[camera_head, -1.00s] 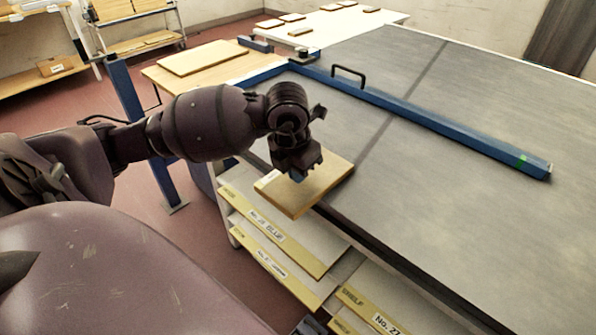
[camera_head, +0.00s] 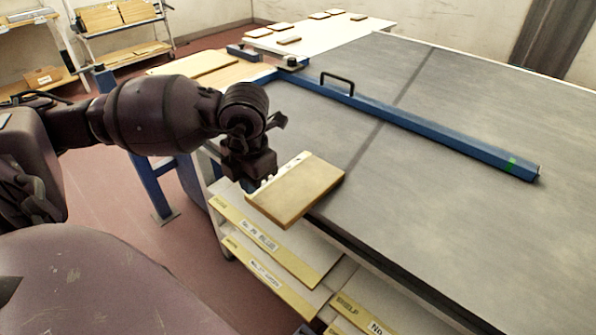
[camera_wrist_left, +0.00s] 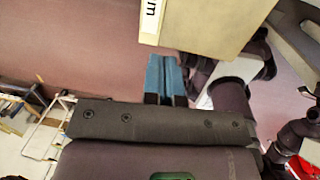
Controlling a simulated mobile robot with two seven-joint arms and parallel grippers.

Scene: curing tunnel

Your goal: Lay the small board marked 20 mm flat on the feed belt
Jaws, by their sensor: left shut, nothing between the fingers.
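A small tan board (camera_head: 300,190) lies at the near left edge of the wide grey belt surface (camera_head: 450,130). Its left part appears to stick out past that edge, and a white label strip runs along its far left side. In the left wrist view the board (camera_wrist_left: 215,22) fills the top, and only an "m" of its label shows. My left gripper (camera_head: 256,184) is shut and empty beside the board's left end, apart from it as far as I can tell. Its blue fingers (camera_wrist_left: 166,78) are together in the wrist view. My right gripper is not in view.
A blue rail (camera_head: 420,122) with a black handle (camera_head: 338,78) crosses the grey surface behind the board. Labelled shelves (camera_head: 265,240) stand below the near edge. A wooden table (camera_head: 225,75) and a white table with small boards (camera_head: 320,32) stand behind. The grey surface is otherwise clear.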

